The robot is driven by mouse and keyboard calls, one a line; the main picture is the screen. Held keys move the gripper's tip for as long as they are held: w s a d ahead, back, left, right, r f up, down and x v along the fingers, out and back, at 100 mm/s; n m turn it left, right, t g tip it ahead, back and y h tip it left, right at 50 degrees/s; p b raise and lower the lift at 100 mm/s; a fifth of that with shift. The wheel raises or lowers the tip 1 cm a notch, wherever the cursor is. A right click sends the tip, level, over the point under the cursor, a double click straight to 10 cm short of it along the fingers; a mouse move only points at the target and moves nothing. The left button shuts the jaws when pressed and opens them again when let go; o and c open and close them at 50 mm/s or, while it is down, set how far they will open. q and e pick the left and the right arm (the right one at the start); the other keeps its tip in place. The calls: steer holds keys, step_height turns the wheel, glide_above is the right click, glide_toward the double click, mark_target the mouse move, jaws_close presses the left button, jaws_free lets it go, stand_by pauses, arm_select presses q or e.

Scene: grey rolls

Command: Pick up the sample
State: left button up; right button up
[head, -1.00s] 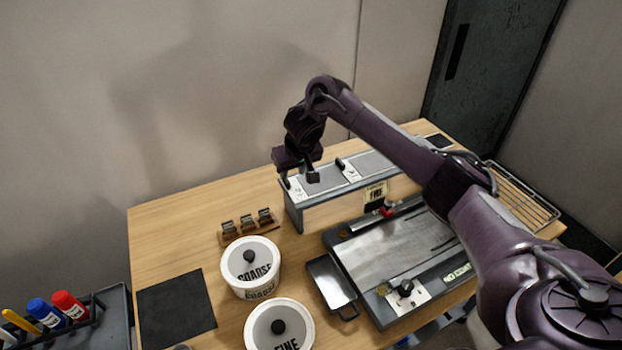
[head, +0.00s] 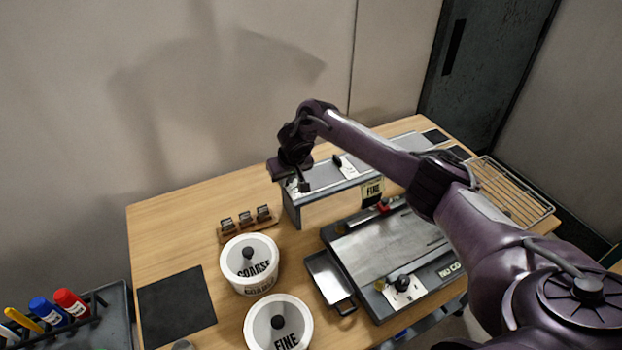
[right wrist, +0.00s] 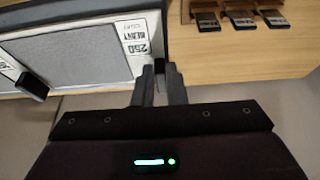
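Several small dark metal pieces, possibly samples, sit in a wooden rack (head: 247,222), all in their slots. The rack also shows at the top right of the right wrist view (right wrist: 230,44). My right gripper (head: 304,187) is over the left end of the grey machine, behind and right of the rack. In the right wrist view its fingers (right wrist: 160,86) stand a narrow gap apart. A dark block shows in that gap; I cannot tell whether it is held or lies behind the fingers. My left gripper is out of view.
The grey machine (head: 318,208) has grey strips on top and a black knob (head: 338,161). White tubs marked COARSE (head: 236,266) and FINE (head: 262,326) stand in front. A flat grey plate unit (head: 385,243) and a small tray (head: 324,268) lie right. The table's left back is clear.

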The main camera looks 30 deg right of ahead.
jaws_close()
